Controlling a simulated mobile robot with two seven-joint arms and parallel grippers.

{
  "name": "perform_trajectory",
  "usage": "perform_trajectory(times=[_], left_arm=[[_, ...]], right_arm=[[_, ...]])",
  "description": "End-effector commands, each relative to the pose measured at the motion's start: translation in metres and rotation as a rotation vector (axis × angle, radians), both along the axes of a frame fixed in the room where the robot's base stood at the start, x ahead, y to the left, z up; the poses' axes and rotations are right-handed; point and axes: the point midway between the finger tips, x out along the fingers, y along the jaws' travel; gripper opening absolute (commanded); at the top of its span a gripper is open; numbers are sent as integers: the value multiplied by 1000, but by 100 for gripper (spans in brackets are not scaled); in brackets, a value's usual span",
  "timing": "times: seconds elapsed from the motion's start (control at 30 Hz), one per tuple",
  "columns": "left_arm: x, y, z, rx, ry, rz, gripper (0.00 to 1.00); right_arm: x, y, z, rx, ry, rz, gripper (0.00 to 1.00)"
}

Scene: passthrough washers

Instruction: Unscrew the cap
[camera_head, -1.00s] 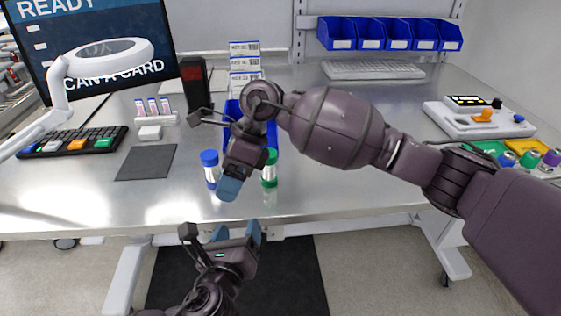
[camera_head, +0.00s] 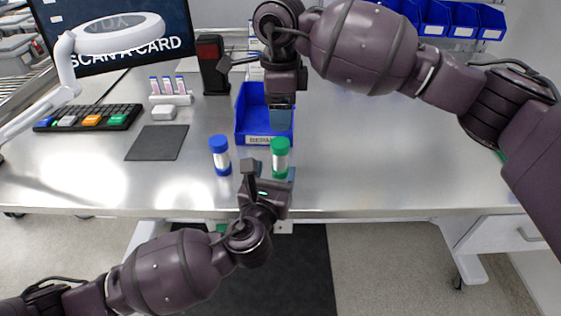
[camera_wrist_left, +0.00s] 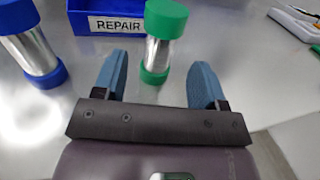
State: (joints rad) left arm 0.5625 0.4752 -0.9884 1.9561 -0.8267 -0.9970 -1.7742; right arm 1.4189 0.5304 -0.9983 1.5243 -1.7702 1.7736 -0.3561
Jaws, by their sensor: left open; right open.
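A metal canister with green ends (camera_head: 280,158) stands upright near the table's front edge; it also shows in the left wrist view (camera_wrist_left: 163,38). A similar canister with blue ends (camera_head: 220,155) stands to its left, also in the left wrist view (camera_wrist_left: 36,52). My left gripper (camera_head: 275,180) is open, low in front of the green canister. In the left wrist view its blue fingers (camera_wrist_left: 160,72) sit to either side of the canister's base, with visible gaps. My right gripper (camera_head: 280,120) points down, open, over a blue bin just behind the green canister.
The blue bin labelled REPAIR (camera_head: 247,132) stands behind the canisters. A black scanner-like device (camera_head: 213,65), a dark mat (camera_head: 157,143) and a keyboard (camera_head: 88,118) are to the left. The tabletop right of the green canister (camera_head: 390,165) is clear.

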Motion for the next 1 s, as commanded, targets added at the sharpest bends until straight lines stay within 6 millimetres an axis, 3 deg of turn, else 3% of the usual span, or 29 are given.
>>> perform_trajectory(times=[0.3,0.73,1.0], left_arm=[[37,-9,0,0,0,0,66],[44,-11,0,-1,1,0,66],[44,-11,0,-1,1,0,26]], right_arm=[[0,0,0,1,0,0,65],[0,0,0,1,0,0,65],[0,0,0,1,0,0,65]])
